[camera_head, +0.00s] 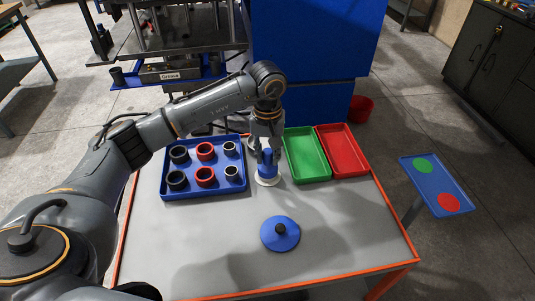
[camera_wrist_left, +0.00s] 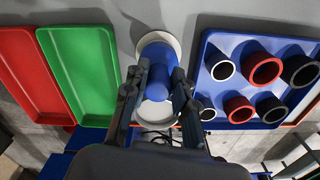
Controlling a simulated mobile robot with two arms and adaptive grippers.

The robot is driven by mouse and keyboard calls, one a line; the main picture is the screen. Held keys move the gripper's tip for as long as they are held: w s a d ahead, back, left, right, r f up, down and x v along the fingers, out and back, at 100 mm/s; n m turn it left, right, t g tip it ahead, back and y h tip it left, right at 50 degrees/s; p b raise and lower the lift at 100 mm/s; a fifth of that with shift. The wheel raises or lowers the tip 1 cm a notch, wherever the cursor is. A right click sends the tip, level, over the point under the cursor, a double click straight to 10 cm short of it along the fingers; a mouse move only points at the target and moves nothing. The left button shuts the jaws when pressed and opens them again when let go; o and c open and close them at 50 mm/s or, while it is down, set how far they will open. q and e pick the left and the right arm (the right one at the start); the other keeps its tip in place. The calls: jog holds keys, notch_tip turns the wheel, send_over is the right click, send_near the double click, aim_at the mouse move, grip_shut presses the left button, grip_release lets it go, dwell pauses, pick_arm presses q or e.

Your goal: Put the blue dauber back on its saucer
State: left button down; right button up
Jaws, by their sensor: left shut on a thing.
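The blue dauber (camera_head: 267,170) stands roughly upright over a white saucer (camera_head: 268,182) on the grey table. My left gripper (camera_head: 267,155) comes down from above and is shut on the dauber's upper part. In the left wrist view the dauber (camera_wrist_left: 160,60) lies between the two fingers (camera_wrist_left: 157,88), with the saucer (camera_wrist_left: 173,41) showing around its lower end. I cannot tell whether the dauber touches the saucer or hangs just above it. My right gripper is not in view.
A blue tray (camera_head: 205,191) with black, red and white-rimmed rings stands left of the dauber. Green (camera_head: 307,155) and red (camera_head: 343,152) trays stand to its right. A blue disc with dark knob (camera_head: 281,238) lies in front.

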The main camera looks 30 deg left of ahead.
pick_arm(q)
jog(key=shift+f+b, duration=0.25)
jog(key=shift+b, duration=0.05)
jog(key=c, duration=0.5)
grip_release()
jog(key=shift+r+p, duration=1.65)
jog(key=shift+r, duration=1.9)
